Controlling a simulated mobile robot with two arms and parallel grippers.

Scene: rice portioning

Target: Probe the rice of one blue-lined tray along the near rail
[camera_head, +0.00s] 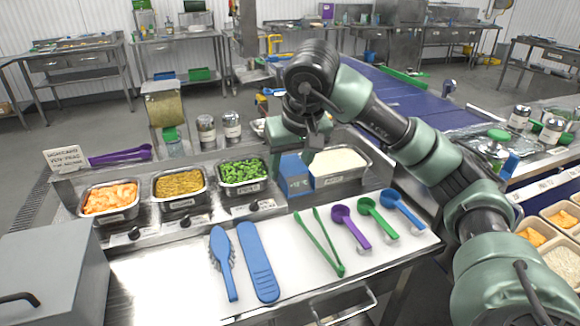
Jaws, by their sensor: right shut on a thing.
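My right gripper (306,150) is over the back of the counter, at the top of a blue block (294,182) with a white temperature label. It is shut on a slim thing that I take to be the probe; the arm and fingers hide most of it. A steel pan of white rice (342,160) stands just right of the block. At the right edge are beige trays: one shows white rice (563,262), and another shows orange food (530,236). I cannot make out a blue lining on them. My left gripper is not in view.
Pans of orange food (110,198), yellow food (180,182) and green food (243,171) line the counter. A blue brush (222,255), a blue paddle (258,265), green tongs (328,245) and several scoops lie in front. A blue conveyor (400,95) runs behind.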

